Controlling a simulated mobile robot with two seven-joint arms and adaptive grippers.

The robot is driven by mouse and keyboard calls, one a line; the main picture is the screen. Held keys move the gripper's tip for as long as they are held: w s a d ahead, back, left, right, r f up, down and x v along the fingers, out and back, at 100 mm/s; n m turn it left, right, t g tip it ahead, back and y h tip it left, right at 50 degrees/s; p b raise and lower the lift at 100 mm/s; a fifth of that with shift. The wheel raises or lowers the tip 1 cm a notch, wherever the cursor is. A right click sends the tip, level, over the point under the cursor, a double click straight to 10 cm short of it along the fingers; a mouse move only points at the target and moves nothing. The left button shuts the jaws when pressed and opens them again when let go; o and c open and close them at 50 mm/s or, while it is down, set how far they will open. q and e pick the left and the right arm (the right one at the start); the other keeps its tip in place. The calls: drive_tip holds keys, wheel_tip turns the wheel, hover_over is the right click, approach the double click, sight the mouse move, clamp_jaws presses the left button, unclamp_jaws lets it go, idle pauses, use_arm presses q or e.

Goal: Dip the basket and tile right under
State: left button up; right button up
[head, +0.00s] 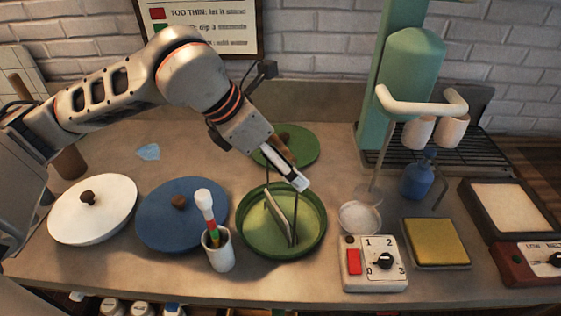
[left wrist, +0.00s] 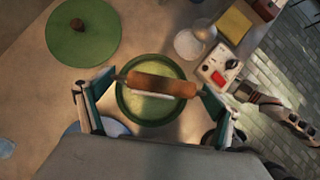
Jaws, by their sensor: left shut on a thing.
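My left gripper (head: 290,178) is shut on the basket's handle, above the green basin. The brown handle (left wrist: 158,84) spans between its two fingers in the left wrist view. The basket's dark wires (head: 295,222) hang down into the green basin (head: 322,240). The pale tile (head: 276,214) stands tilted in the basket inside the basin; much of it shows above the green glaze, and how deep its lower end sits I cannot tell. Its white edge (left wrist: 152,96) shows under the handle. What appears to be my right gripper (left wrist: 245,92) is beyond the counter, its fingers unclear.
A green lid (head: 300,146) lies behind the basin. Blue (head: 160,215) and white (head: 90,225) lidded basins stand left. A white cup (head: 219,252) with a stick is close at front left. A dial box (head: 373,270), small bowl (head: 359,217) and yellow pad (head: 435,242) stand right.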

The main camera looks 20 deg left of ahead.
sight(281, 145)
use_arm(q)
wheel_tip(281, 145, up, 2)
drive_tip(key=shift+r+p, duration=0.1)
drive_tip(key=shift+p, duration=0.3)
drive_tip(key=shift+r+p, duration=0.55)
drive_tip(key=shift+r, duration=0.75)
idle(0.8)
idle(0.8)
idle(1.1)
